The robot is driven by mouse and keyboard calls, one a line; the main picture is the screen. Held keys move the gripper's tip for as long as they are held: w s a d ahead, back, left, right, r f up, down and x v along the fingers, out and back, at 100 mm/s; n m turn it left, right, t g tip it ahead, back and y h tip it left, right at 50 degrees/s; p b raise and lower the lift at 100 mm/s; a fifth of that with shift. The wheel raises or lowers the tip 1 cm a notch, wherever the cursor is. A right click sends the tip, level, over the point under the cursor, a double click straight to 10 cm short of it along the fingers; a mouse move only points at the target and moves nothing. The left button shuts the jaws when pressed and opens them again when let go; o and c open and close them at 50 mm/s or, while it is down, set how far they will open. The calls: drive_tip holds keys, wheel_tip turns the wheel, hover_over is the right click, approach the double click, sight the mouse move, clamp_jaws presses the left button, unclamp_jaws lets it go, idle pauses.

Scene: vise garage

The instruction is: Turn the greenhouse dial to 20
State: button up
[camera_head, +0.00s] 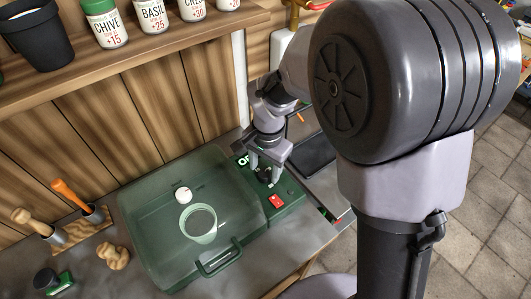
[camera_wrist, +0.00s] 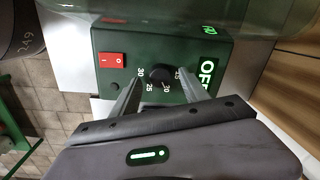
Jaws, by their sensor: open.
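The greenhouse (camera_head: 150,235) is a green box with a clear lid, on the grey bench in the head view. The black round dial (camera_wrist: 160,75) sits on its front panel in the wrist view, with white numbers 30, 25, 20 and 15 around it. Its pointer is too small to read. My gripper (camera_wrist: 158,82) is open, with one finger on each side of the dial; I cannot tell whether they touch it. In the head view, my gripper (camera_head: 266,168) is at the panel, partly covering the dial. A green display (camera_wrist: 208,77) reads OFF.
A red switch (camera_wrist: 111,59) is on the panel beside the dial. A cup (camera_head: 198,223) and a white round thing (camera_head: 183,194) show under the clear lid. Tools in holders (camera_head: 73,196) stand at the left. Jars (camera_head: 105,24) line the shelf.

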sight(268, 176)
wheel_tip(268, 176, up, 16)
drive_tip(key=p, duration=0.5)
drive_tip(key=shift+s+d+p, duration=0.35)
drive_tip(key=shift+d, duration=0.05)
drive_tip(key=shift+r, duration=0.15)
